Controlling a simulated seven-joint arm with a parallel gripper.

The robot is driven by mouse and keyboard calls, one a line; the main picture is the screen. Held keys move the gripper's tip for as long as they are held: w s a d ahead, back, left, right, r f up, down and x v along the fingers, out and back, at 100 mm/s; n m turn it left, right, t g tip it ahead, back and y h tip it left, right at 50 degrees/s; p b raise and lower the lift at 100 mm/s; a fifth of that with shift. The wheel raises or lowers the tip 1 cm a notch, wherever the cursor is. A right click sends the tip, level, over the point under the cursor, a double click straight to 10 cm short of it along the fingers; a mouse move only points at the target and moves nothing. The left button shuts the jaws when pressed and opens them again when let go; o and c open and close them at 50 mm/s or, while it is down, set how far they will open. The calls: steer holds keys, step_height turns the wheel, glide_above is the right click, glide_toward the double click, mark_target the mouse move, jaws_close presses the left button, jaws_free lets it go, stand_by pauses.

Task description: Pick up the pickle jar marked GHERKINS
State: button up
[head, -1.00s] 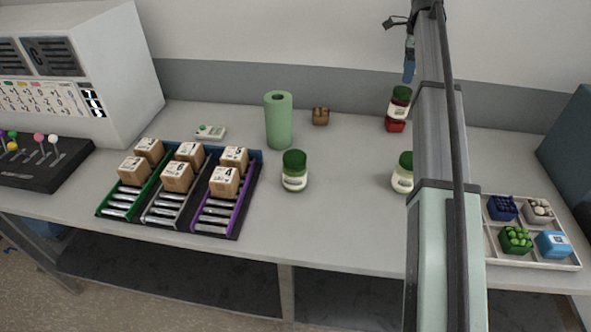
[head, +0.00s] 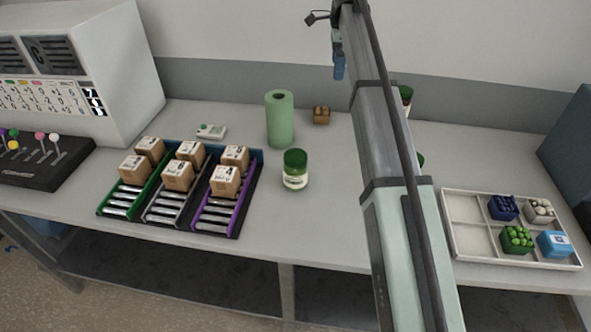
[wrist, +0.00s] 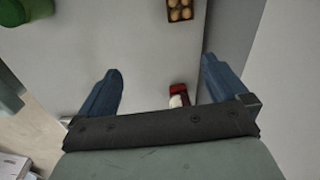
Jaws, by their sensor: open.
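A green-lidded jar (head: 295,171) with a pale label stands upright in the middle of the table, right of the purple lane; its label is too small to read. A second green-lidded jar (head: 421,160) is mostly hidden behind my arm. My gripper (head: 339,66) is high over the back of the table, apart from the jars. In the wrist view my gripper (wrist: 165,80) is open, with a small red object (wrist: 179,95) seen below, between its fingers. No GHERKINS marking is readable.
A green roll (head: 279,119) and a small brown box (head: 321,115) stand at the back. Boxes on coloured lanes (head: 236,215) fill the left. A white divided tray (head: 463,240) with produce packs lies at right. The table is clear in front of the middle jar.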

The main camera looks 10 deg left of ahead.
steer(key=s+a+n, duration=0.1)
steer(key=s+a, duration=0.6)
steer(key=m, duration=0.2)
glide_above(296, 167)
steer(key=w+a, duration=0.1)
steer(key=w, duration=0.2)
step_height(296, 167, down, 4)
steer(key=shift+w+f, duration=0.1)
steer(key=shift+f, duration=0.1)
steer(key=shift+m, duration=1)
steer(key=shift+d+f+m, duration=0.1)
steer(key=shift+f+m, duration=0.15)
steer(key=shift+m, duration=0.05)
steer(key=shift+d+f, duration=0.1)
steer(key=shift+f, duration=6.5)
